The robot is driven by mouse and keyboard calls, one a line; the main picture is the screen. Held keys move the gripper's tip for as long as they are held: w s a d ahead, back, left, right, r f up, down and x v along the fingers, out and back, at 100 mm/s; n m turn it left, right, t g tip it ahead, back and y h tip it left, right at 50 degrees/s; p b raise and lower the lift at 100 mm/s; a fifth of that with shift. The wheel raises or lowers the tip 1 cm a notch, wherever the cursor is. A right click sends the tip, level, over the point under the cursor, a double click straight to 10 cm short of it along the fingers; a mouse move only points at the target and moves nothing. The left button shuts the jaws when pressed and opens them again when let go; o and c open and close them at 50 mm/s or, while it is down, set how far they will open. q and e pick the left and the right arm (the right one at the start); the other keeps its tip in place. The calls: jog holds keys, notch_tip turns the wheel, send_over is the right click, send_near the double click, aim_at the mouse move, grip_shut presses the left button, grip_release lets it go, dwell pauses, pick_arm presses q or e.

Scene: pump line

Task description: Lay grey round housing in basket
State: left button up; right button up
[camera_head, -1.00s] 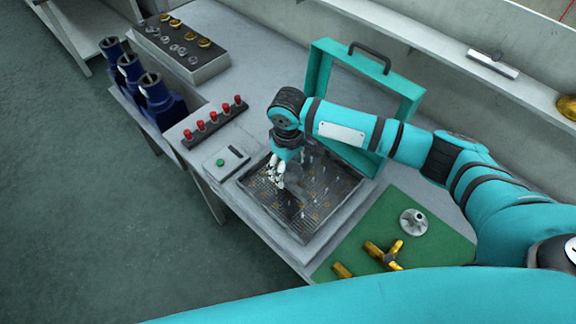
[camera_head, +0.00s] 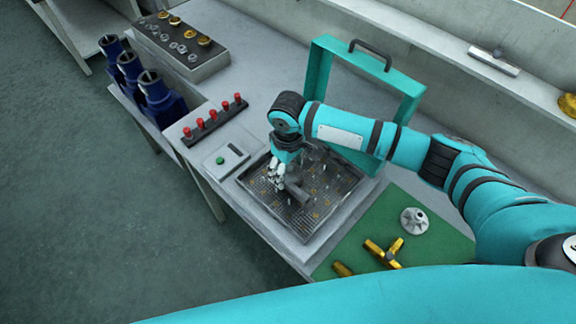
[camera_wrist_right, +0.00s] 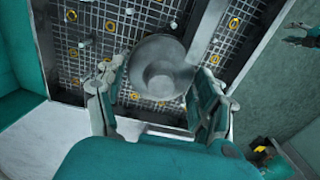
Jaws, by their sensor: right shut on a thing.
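The grey round housing (camera_wrist_right: 162,66) is between the fingers of my right gripper (camera_wrist_right: 155,92) in the right wrist view, its round cup facing the camera and a grey pipe-like part running up from it. In the head view the housing (camera_head: 297,191) shows just below my right gripper (camera_head: 277,175), over the dark mesh basket (camera_head: 262,205). The gripper is shut on it. I cannot tell whether the housing touches the basket floor. The mesh floor of the basket (camera_wrist_right: 90,40) shows behind the housing, with yellow rings and small pale bits. My left gripper is not in view.
A teal frame with a black handle (camera_head: 322,80) stands behind the basket. A green mat (camera_head: 420,255) with a grey flanged part (camera_head: 414,220) and brass fittings (camera_head: 384,252) lies to the right. A red-knobbed strip (camera_head: 213,120) and blue pumps (camera_head: 155,95) are left.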

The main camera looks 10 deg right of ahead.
jog(key=shift+f, duration=0.8)
jog(key=shift+s+f+b, duration=0.35)
jog(key=shift+s+f, duration=0.05)
jog(key=shift+f, duration=0.05)
jog(key=o, duration=1.1)
jog(key=shift+f, duration=0.1)
jog(key=o, duration=0.4)
jog(key=shift+w+f, duration=0.1)
jog(key=shift+w, duration=0.05)
jog(key=r, duration=1.2)
jog(key=shift+w+r, duration=0.2)
jog(key=shift+r, duration=0.05)
